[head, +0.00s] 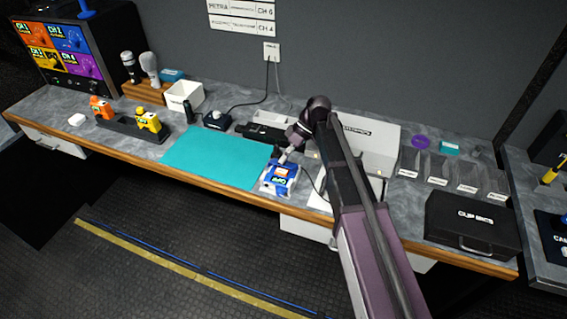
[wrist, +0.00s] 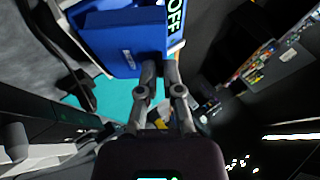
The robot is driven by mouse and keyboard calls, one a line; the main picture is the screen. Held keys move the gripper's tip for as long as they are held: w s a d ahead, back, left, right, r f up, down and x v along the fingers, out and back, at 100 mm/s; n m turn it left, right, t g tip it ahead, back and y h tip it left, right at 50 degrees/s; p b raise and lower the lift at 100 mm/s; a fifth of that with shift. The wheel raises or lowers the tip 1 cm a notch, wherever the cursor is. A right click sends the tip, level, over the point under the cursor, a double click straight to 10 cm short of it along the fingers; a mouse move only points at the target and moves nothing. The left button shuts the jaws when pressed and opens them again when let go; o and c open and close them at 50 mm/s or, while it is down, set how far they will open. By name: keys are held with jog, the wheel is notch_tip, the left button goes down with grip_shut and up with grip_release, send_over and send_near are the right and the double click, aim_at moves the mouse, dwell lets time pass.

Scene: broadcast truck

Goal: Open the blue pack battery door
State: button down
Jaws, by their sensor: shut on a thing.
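The blue pack (head: 281,179) sits on the counter at the right edge of the teal mat, with white on its top and front. In the wrist view the blue pack (wrist: 177,22) shows a strip marked "OFF", and a plain blue panel (wrist: 118,47), which looks like its battery door, stands beside it. My gripper (wrist: 160,66) is shut on the edge of that panel, its fingers close together. In the head view my gripper (head: 285,158) reaches down at the pack's back edge. My fingers hide the gripped edge, and I cannot tell the door's angle.
The teal mat (head: 218,158) is clear. An orange pack (head: 101,108) and a yellow pack (head: 148,120) stand in a dark rack at left. A white box (head: 370,142) is behind my arm. A black case (head: 472,224) is at right.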

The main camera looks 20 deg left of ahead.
jog(key=shift+w+r+g, duration=0.15)
jog(key=shift+w+g, duration=0.2)
jog(key=shift+g, duration=0.15)
jog(key=c, duration=0.8)
grip_release()
jog(key=shift+s, duration=0.15)
